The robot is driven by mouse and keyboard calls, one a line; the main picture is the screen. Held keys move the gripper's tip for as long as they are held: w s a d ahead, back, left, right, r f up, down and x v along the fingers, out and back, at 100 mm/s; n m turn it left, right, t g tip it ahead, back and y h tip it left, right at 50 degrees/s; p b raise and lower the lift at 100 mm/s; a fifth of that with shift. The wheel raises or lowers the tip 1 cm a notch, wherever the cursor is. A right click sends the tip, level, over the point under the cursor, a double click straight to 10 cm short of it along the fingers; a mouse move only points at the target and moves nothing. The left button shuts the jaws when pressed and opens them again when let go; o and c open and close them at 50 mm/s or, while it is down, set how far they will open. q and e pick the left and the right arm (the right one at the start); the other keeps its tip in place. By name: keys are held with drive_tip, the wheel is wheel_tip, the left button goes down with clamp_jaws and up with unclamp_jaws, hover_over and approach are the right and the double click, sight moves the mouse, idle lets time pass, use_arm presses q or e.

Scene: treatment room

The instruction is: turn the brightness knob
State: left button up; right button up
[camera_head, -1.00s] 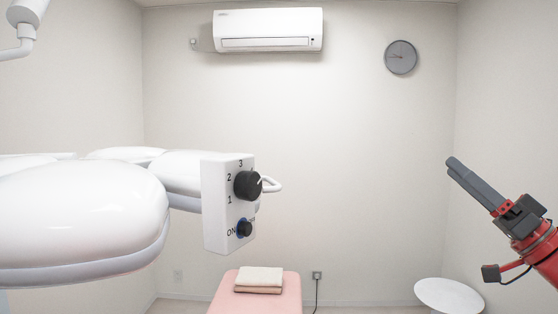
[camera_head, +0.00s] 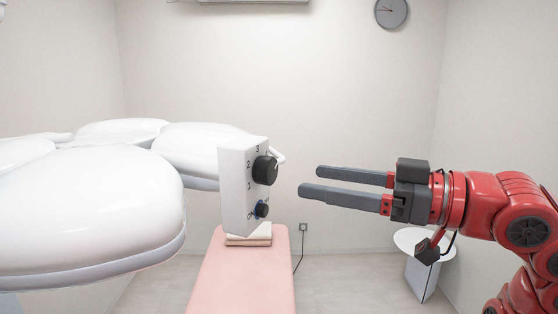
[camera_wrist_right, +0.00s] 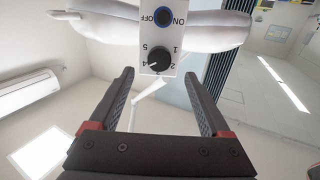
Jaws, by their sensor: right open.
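The brightness knob (camera_head: 265,170) is a black dial with numbers around it, on a white control box (camera_head: 238,185) at the end of the white surgical lamp (camera_head: 85,210). In the right wrist view the knob (camera_wrist_right: 159,61) sits ahead, between and beyond my fingertips, its pointer near 4. A smaller dark on/off knob (camera_head: 262,209) with a blue ring is below it; it also shows in the wrist view (camera_wrist_right: 162,16). My right gripper (camera_head: 310,181) is open and empty, to the right of the knob and apart from it. My left gripper is not in view.
A pink treatment bed (camera_head: 240,275) with folded towels (camera_head: 250,236) stands below the box. A white round table (camera_head: 424,244) is behind my right arm. A white handle (camera_head: 278,155) sticks out behind the knob. Air around the gripper is free.

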sight(273, 173)
drive_tip(key=p+x, duration=0.2)
drive_tip(key=x, duration=0.5)
drive_tip(key=shift+w+p, duration=0.1)
drive_tip(key=shift+p, duration=0.25)
